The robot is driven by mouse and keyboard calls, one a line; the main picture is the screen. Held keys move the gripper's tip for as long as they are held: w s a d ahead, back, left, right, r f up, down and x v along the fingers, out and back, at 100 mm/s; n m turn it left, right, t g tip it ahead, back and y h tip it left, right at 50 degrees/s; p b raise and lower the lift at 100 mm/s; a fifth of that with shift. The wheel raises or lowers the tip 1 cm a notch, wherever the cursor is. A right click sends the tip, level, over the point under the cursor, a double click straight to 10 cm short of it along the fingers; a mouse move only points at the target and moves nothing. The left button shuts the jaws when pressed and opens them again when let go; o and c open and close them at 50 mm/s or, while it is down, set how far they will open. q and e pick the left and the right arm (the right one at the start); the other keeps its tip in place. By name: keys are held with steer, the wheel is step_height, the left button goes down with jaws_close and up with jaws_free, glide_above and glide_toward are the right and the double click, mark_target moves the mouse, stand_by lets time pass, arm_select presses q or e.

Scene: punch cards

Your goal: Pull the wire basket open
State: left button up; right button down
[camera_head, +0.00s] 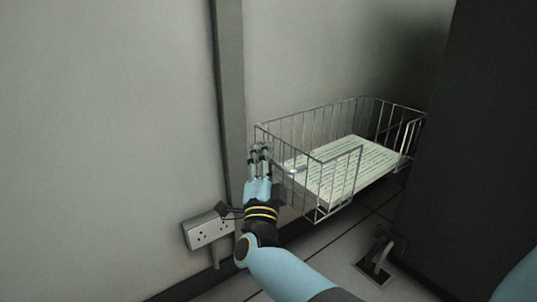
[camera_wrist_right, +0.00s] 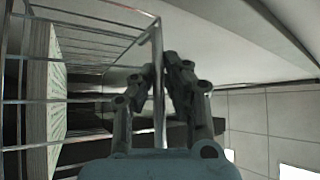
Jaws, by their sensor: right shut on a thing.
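The wire basket (camera_head: 310,111) stands out between a pale wall and a dark panel, with a stack of printed punch cards (camera_head: 347,172) lying in it. My right gripper (camera_head: 260,150) is at the basket's near left corner. In the right wrist view, the gripper's two fingers (camera_wrist_right: 160,66) are on either side of an upright wire of the basket (camera_wrist_right: 158,100), shut on it. The card stack (camera_wrist_right: 42,90) shows at the left there, behind the wires. The fingers hide part of the held wire. My left gripper is not in view.
A wall socket (camera_head: 208,231) sits low on the wall, close to my right wrist. A vertical conduit (camera_head: 231,90) runs up behind the gripper. The dark panel (camera_head: 465,150) closes off the right side.

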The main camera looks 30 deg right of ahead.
steer(key=shift+s+a+f, duration=0.2)
steer(key=shift+a+f, duration=0.1)
steer(key=shift+f, duration=0.2)
steer(key=c, duration=1.4)
jaws_free()
steer(key=shift+w+a+r, duration=0.1)
steer(key=shift+a+r, duration=0.05)
steer(key=shift+r, duration=0.15)
steer(key=shift+r, duration=0.1)
